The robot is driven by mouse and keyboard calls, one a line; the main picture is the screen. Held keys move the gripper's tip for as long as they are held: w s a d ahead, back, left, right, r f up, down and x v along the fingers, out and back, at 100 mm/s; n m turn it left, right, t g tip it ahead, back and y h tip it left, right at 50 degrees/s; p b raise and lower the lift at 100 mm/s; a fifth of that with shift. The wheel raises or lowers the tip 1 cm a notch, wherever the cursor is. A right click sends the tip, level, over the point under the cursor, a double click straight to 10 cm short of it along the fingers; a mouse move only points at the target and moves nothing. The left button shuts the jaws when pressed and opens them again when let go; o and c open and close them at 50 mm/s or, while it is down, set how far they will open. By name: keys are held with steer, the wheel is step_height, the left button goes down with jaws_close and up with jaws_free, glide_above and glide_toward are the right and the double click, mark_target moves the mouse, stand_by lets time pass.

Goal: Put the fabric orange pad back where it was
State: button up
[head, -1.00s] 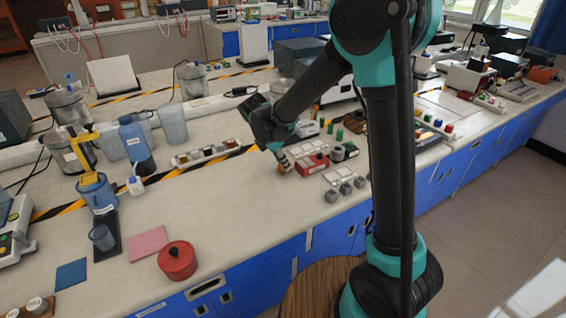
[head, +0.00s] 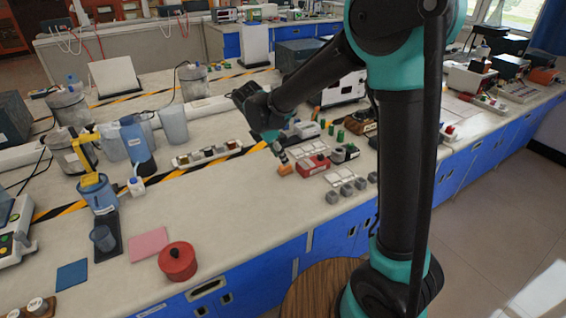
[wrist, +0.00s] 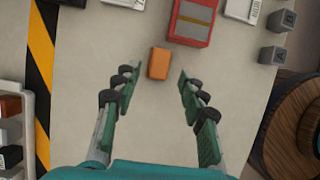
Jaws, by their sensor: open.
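The orange pad (head: 285,170) is a small orange block lying on the pale bench top, just left of the red box. In the wrist view the orange pad (wrist: 159,62) lies just beyond and between the fingertips, with bare bench on both sides of it. My gripper (head: 279,151) is above the bench beside the pad in the head view. In the wrist view my gripper (wrist: 160,76) is open, its two green-padded fingers spread wide and apart from the pad. Nothing is held.
A red box (head: 314,165) stands close to the pad. Several grey cubes (head: 347,189) sit near the bench's front edge. A white rack of small blocks (head: 207,155) lies to the left.

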steer(key=v, duration=0.7)
steer(key=shift+r, duration=0.3)
steer(key=shift+s+a, duration=0.15)
